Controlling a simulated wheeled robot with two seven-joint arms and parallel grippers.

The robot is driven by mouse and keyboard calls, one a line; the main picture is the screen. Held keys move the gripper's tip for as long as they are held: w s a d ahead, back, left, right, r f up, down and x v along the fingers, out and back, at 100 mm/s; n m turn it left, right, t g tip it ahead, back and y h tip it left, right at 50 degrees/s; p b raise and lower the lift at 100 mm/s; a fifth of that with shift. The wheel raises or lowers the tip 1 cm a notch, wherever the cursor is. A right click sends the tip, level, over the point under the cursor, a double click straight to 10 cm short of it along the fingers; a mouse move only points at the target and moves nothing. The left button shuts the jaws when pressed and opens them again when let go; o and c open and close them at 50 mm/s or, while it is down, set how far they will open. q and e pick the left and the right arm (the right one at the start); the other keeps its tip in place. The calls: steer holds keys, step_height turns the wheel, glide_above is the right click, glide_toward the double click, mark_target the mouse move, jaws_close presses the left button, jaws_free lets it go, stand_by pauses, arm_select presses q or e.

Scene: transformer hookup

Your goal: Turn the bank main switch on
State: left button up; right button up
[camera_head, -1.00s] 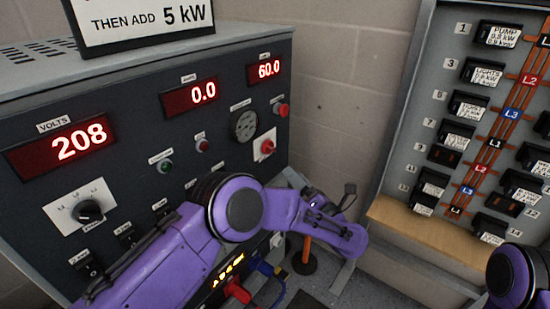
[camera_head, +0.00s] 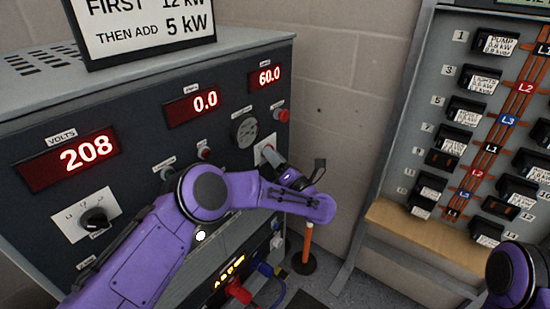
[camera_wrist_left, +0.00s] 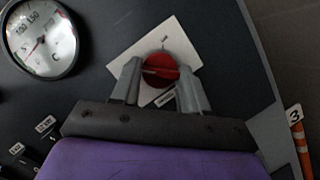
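A red rotary knob (camera_wrist_left: 161,69) on a tilted white plate (camera_wrist_left: 185,38) is on the dark front of the metering cabinet (camera_head: 140,150). I cannot read its label. In the head view the plate (camera_head: 259,152) shows in part, and my left gripper (camera_head: 268,156) hides the knob. In the wrist view the two grey fingers of my left gripper (camera_wrist_left: 158,82) are apart, one on each side of the knob. I cannot tell whether they touch it. My right gripper is out of view; only part of that arm shows at the lower right.
A round gauge (camera_head: 244,130) and a red button (camera_head: 281,115) are close to the knob. Red displays read 208, 0.0 and 60.0. A breaker panel (camera_head: 400,180) stands at the right. An orange post (camera_head: 307,240) and red and blue plugs are below my left arm.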

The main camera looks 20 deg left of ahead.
arm_select(q)
steer(key=shift+c, duration=1.1)
steer(key=shift+m, duration=0.3)
steer(key=m+h, duration=0.1)
steer(key=m+p, duration=0.1)
steer(key=m, duration=0.1)
steer(key=m+h+p, duration=0.1)
steer(key=m, duration=0.1)
steer(key=shift+s+r+h, duration=0.1)
steer(key=shift+r+h, duration=0.2)
steer(key=m+p, duration=0.1)
steer(key=m, duration=0.1)
steer(key=m+g+h+p, duration=0.1)
steer(key=m+p, duration=0.1)
steer(key=m, duration=0.1)
steer(key=m+g+h+p, duration=0.1)
steer(key=m+p, duration=0.1)
steer(key=m, duration=0.1)
steer(key=shift+r, duration=0.3)
steer(key=shift+m+g+h+p, duration=0.3)
steer(key=shift+m+g+p, duration=0.5)
steer(key=shift+m, duration=0.8)
